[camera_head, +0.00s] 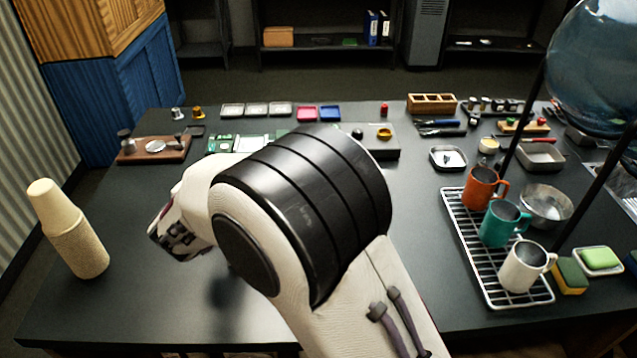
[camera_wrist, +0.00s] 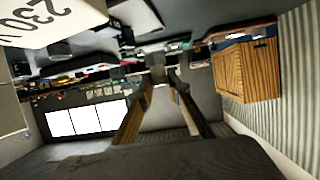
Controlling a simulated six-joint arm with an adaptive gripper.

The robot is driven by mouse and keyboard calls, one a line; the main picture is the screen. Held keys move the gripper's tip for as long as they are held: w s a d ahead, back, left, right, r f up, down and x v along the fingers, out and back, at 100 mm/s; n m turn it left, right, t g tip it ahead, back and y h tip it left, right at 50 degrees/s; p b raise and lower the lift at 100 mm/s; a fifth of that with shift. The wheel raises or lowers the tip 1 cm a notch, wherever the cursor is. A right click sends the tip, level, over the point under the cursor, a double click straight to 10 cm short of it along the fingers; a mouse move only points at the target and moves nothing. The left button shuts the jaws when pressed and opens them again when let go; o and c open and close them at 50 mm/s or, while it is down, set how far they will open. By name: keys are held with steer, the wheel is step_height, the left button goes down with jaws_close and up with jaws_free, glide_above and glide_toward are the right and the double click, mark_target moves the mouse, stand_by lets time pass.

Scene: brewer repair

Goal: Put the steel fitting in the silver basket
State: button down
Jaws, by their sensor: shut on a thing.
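My gripper shows in the wrist view (camera_wrist: 160,82), with its two fingers shut on a small grey metallic piece (camera_wrist: 156,66), which looks like the steel fitting, though blur hides its exact shape. In the head view only the pale and black wrist end of my arm shows at left of centre, above the table; the fingertips and the held piece are hidden there. A round silver bowl-like vessel (camera_head: 547,203), which may be the silver basket, stands at the right beside the wire rack. My gripper is far to its left.
The wire rack (camera_head: 472,255) holds an orange, a teal and a white mug. A stack of cups (camera_head: 70,230) stands at the left. A wooden board (camera_head: 155,148) with metal parts, small trays (camera_head: 257,109) and tools line the back. The table's left middle is clear.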

steer(key=w+d+r+m+g+h, duration=0.1)
steer(key=w+d+m+g+h, duration=0.1)
steer(key=d, duration=0.8)
steer(key=w+d+r+m+g+h, duration=0.1)
steer(key=w+d+m+h, duration=0.4)
steer(key=d, duration=0.6)
steer(key=shift+w+d+r+m+g+h, duration=0.2)
steer(key=shift+m+g+h, duration=0.4)
steer(key=shift+m+h, duration=0.4)
steer(key=shift+a, duration=0.1)
steer(key=shift+f, duration=3.1)
steer(key=shift+f, duration=0.1)
steer(key=shift+f, duration=1.75)
steer(key=shift+f, duration=0.2)
